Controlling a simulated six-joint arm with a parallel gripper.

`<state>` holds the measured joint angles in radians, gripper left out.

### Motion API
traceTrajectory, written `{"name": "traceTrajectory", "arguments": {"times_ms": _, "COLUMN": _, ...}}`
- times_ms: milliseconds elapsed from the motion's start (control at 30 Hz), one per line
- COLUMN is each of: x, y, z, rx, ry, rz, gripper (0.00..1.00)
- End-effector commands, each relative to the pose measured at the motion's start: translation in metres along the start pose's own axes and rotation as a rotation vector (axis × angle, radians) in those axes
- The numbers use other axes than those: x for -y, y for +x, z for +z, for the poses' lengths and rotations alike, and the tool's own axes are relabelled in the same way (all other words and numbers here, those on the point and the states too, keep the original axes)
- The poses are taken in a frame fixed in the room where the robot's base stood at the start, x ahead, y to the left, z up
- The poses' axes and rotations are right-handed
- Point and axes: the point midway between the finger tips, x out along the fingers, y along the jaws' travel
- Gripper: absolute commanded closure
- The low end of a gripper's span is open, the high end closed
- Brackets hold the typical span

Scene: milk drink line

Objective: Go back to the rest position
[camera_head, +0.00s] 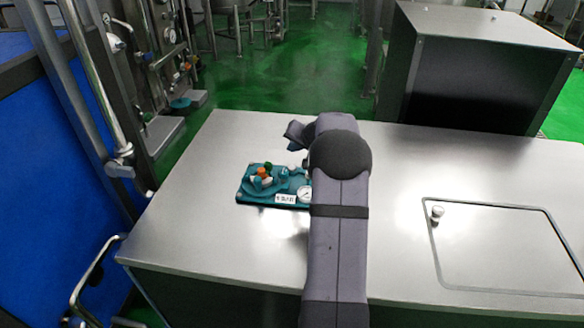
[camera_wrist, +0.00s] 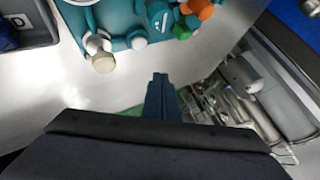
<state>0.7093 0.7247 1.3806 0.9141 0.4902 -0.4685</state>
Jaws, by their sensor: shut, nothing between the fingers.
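My gripper (camera_wrist: 160,82) is shut and empty in the wrist view, its narrow dark fingertips together. It is above the table's edge, apart from the teal device. The teal device (camera_head: 245,195) lies on the table just left of my arm, with orange, green and white parts, a label and a round gauge (camera_head: 304,193). The device also shows at the top of the wrist view (camera_wrist: 125,18); its right side is partly hidden by my arm in the head view.
A large steel box (camera_head: 470,75) stands at the table's back right. A panel with a small white knob (camera_head: 437,212) is set into the right of the tabletop. Pipes (camera_head: 100,90) and a blue panel (camera_head: 45,150) stand at the left. The table's front left is clear.

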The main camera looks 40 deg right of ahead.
Motion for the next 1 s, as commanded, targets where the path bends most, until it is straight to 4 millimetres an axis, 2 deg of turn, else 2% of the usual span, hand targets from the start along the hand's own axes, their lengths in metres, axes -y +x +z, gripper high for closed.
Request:
{"name": "traceTrajectory", "arguments": {"times_ms": 267, "x": 0.003, "y": -0.001, "z": 0.002, "rx": 0.004, "ry": -0.004, "rz": 0.0, "gripper": 1.0}}
{"name": "traceTrajectory", "arguments": {"times_ms": 367, "x": 0.014, "y": -0.008, "z": 0.01, "rx": 0.028, "ry": -0.021, "rz": -0.001, "gripper": 1.0}}
{"name": "traceTrajectory", "arguments": {"times_ms": 467, "x": 0.036, "y": -0.02, "z": 0.031, "rx": 0.079, "ry": -0.06, "rz": 0.001, "gripper": 1.0}}
{"name": "traceTrajectory", "arguments": {"times_ms": 567, "x": 0.066, "y": -0.042, "z": 0.065, "rx": 0.159, "ry": -0.122, "rz": 0.006, "gripper": 1.0}}
{"name": "traceTrajectory", "arguments": {"times_ms": 667, "x": 0.096, "y": -0.074, "z": 0.111, "rx": 0.26, "ry": -0.206, "rz": 0.019, "gripper": 1.0}}
{"name": "traceTrajectory", "arguments": {"times_ms": 800, "x": 0.125, "y": -0.133, "z": 0.182, "rx": 0.411, "ry": -0.348, "rz": 0.051, "gripper": 1.0}}
{"name": "traceTrajectory", "arguments": {"times_ms": 900, "x": 0.132, "y": -0.181, "z": 0.231, "rx": 0.514, "ry": -0.459, "rz": 0.083, "gripper": 1.0}}
{"name": "traceTrajectory", "arguments": {"times_ms": 1000, "x": 0.127, "y": -0.231, "z": 0.273, "rx": 0.605, "ry": -0.575, "rz": 0.121, "gripper": 1.0}}
